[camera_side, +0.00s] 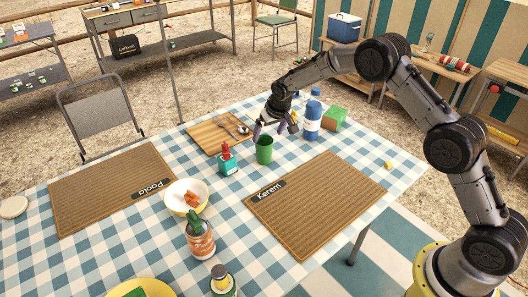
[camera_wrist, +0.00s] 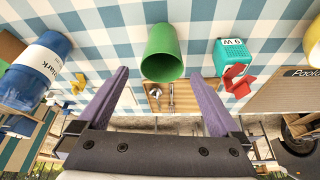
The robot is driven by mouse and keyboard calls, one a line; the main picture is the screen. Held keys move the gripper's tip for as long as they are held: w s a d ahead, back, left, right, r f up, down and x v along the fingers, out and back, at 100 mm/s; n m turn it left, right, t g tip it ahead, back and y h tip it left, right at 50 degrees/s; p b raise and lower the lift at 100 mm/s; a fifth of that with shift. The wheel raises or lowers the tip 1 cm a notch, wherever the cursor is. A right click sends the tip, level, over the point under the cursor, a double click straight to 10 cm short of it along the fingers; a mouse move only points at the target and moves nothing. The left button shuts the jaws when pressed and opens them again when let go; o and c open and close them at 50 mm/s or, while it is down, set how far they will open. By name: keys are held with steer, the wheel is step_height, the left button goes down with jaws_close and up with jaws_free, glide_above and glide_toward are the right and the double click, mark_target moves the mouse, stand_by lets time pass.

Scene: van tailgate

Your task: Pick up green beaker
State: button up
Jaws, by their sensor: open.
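The green beaker (camera_side: 264,151) stands upright on the blue-and-white checked tablecloth, near the middle of the table. My gripper (camera_side: 276,130) is open and empty at about the beaker's rim, just above and behind it in the side view. In the wrist view the beaker (camera_wrist: 161,50) appears just beyond the tips of the spread purple fingers (camera_wrist: 158,77), roughly centred between them. Whether a finger touches it I cannot tell.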

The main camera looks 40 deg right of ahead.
mark_target(264, 143)
steer(key=shift+a+x, duration=0.2)
steer(key=shift+x, duration=3.1)
steer(key=shift+w, duration=0.1)
steer(key=c, duration=1.2)
